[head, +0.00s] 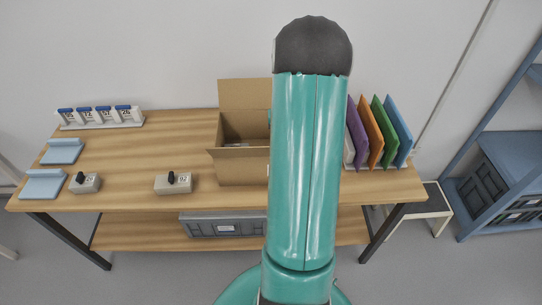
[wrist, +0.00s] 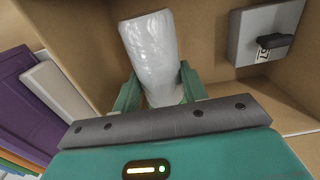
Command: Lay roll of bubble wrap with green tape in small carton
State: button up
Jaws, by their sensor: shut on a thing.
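The small carton (head: 243,167) stands open on the table, its back flap up and its front flap folded outward; my arm covers its right part. In the wrist view, the pale, translucent roll of bubble wrap (wrist: 150,48) is between the two green fingers of my gripper (wrist: 160,92), which is shut on its near end. Brown cardboard (wrist: 95,30) surrounds the roll, so it is in or just over the carton; I cannot tell whether it touches the bottom. The head view hides my gripper behind the arm.
A grey block with a black knob (wrist: 265,35) lies right of the roll, apparently inside the carton. Purple, orange, green and blue folders (head: 380,132) stand right of the carton. Two grey blocks (head: 173,183) and blue pads (head: 44,184) lie left; the wood between is clear.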

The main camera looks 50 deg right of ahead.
notch_tip(320, 180, down, 4)
jog(key=shift+s+f, duration=0.1)
jog(key=shift+s+d+f, duration=0.1)
jog(key=shift+s+f, duration=0.05)
jog(key=shift+f, duration=1.65)
jog(key=shift+f, duration=0.15)
jog(key=o, duration=1)
notch_tip(320, 180, up, 12)
jog(key=shift+r, duration=0.15)
